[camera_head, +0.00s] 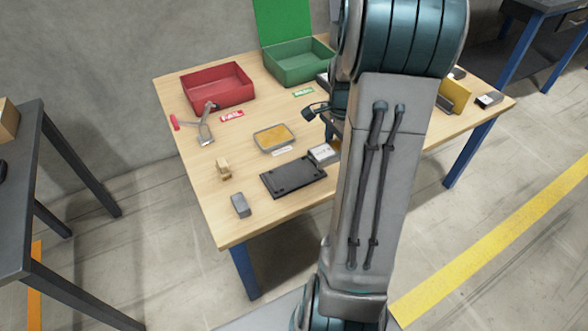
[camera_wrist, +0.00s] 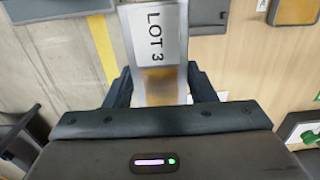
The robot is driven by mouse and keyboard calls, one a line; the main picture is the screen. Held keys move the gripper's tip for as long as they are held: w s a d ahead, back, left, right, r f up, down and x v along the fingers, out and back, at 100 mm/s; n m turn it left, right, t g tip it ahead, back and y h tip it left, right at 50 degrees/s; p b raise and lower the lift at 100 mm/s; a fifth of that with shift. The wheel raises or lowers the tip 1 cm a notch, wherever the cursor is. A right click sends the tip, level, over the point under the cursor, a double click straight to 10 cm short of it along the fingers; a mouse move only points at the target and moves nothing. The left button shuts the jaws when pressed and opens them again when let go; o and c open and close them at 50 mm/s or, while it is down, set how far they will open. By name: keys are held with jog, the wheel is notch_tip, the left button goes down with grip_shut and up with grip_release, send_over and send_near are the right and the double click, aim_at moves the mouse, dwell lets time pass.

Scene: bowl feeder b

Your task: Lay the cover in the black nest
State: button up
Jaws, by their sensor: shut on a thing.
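My gripper (camera_wrist: 157,88) is shut on a light grey piece with a white "LOT 3" label (camera_wrist: 155,40), which looks like the cover. Its lower part between the fingers looks brownish. In the head view my arm hides the gripper, and a small pale piece (camera_head: 323,153), apparently the same one, shows at the arm's left edge. The black nest (camera_head: 293,178) looks like a flat dark plate with small raised spots near its corners, at the table's front. Part of it shows at the top of the wrist view (camera_wrist: 206,14), beyond the held piece. I cannot tell the gap between them.
A grey block (camera_head: 240,205) and a small wooden piece (camera_head: 223,168) lie left of the nest. A tray with yellow contents (camera_head: 258,143) lies behind it. A red bin (camera_head: 217,86) and a green bin (camera_head: 299,64) stand at the back. A yellow box (camera_head: 456,96) stands right.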

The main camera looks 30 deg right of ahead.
jog(key=b, duration=0.2)
send_over(295, 173)
notch_tip(295, 173, down, 6)
jog(key=shift+f, duration=0.2)
jog(key=shift+f+b, duration=0.35)
jog(key=shift+f, duration=1.65)
jog(key=shift+f, duration=0.1)
jog(key=o, duration=1.2)
